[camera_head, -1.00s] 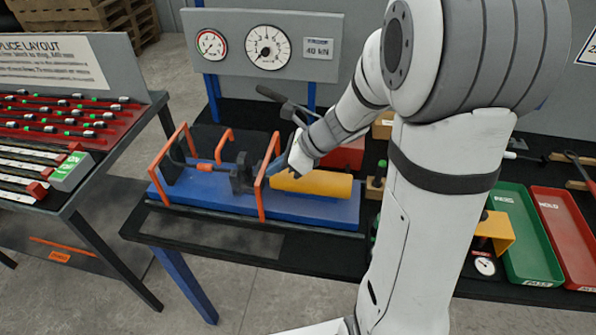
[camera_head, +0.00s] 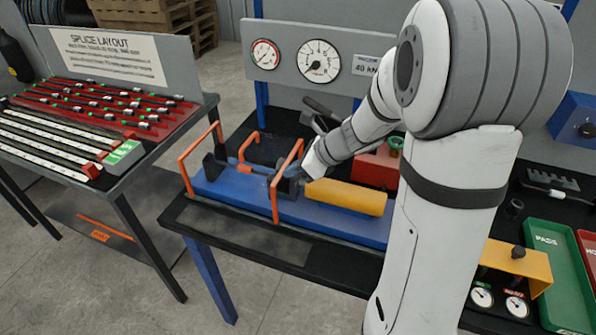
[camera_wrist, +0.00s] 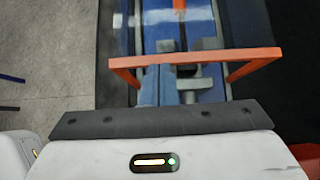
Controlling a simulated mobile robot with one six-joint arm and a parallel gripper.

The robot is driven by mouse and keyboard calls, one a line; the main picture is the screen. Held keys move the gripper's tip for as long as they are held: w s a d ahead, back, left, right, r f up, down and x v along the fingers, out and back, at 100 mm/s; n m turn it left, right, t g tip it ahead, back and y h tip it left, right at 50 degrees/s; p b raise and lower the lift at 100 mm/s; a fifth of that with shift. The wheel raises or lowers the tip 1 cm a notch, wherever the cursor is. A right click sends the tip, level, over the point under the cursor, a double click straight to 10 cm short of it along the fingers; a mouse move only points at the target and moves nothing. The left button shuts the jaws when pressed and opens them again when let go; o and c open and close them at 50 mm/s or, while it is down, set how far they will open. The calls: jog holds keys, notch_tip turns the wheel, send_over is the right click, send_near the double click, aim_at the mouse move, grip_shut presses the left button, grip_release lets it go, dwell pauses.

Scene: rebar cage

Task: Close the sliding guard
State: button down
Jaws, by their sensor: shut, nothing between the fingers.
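The guard shows as orange hoop frames over a blue bed (camera_head: 340,222). One hoop (camera_head: 200,150) stands at the bed's left end. The nearer-right hoop (camera_head: 275,200) stands mid-bed, left of the yellow cylinder (camera_head: 345,197), with a gap between the two hoops. My gripper (camera_head: 301,172) is low over the bed, just right of the right hoop. In the wrist view my shut, empty fingers (camera_wrist: 158,75) reach to that hoop's crossbar (camera_wrist: 195,59). I cannot tell whether they touch it. A dark block behind the hoop is partly hidden.
A gauge panel (camera_head: 345,85) stands behind the bed. A red box (camera_head: 376,170) is behind the cylinder. A splice table (camera_head: 150,160) is at left, with floor between. At right are a yellow bracket with gauges (camera_head: 520,262) and a green tray (camera_head: 560,275).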

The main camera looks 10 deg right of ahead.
jog(key=s+d+f+v, duration=0.1)
jog(key=f+v, duration=0.1)
jog(key=v, duration=1)
jog(key=shift+s+d+r, duration=0.15)
jog(key=shift+s+d, duration=0.15)
jog(key=shift+d, duration=0.3)
